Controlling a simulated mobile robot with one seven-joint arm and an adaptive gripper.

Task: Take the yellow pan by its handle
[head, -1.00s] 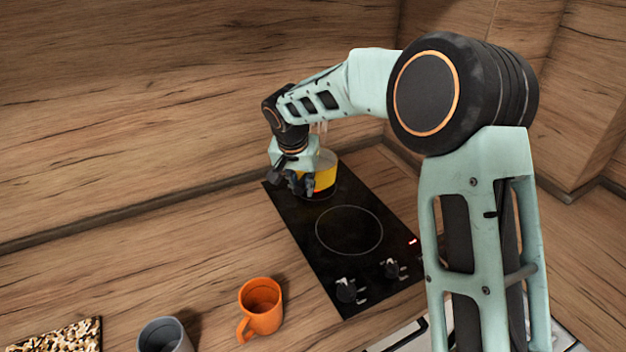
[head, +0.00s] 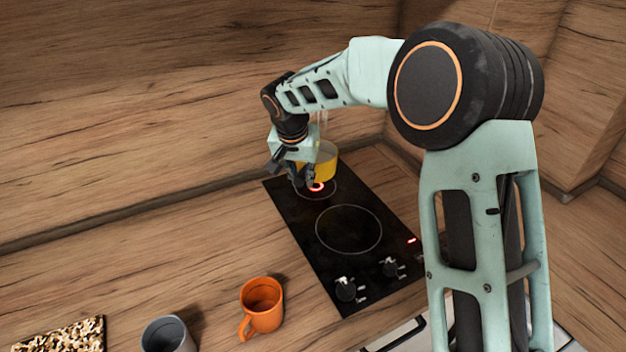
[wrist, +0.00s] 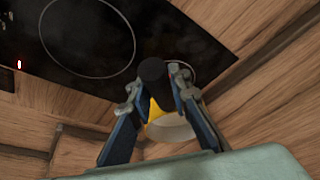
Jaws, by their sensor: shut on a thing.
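The yellow pan (head: 321,168) is held just above the far ring of the black hob, and a red glowing spot shows on the ring beneath it. My gripper (head: 304,179) is at the pan's near left side and shut on its handle. In the wrist view the dark round handle end (wrist: 153,70) sits between the fingertips of my gripper (wrist: 158,84). The yellow wall and pale inside of the pan (wrist: 170,127) show behind it. My gripper hides most of the handle in the head view.
The black hob (head: 383,262) has an empty near ring, two knobs and a small red light. An orange mug (head: 262,308), a grey mug (head: 168,337) and a speckled board (head: 75,336) stand on the wooden counter at the front left. Wooden walls (head: 150,110) rise close behind the hob.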

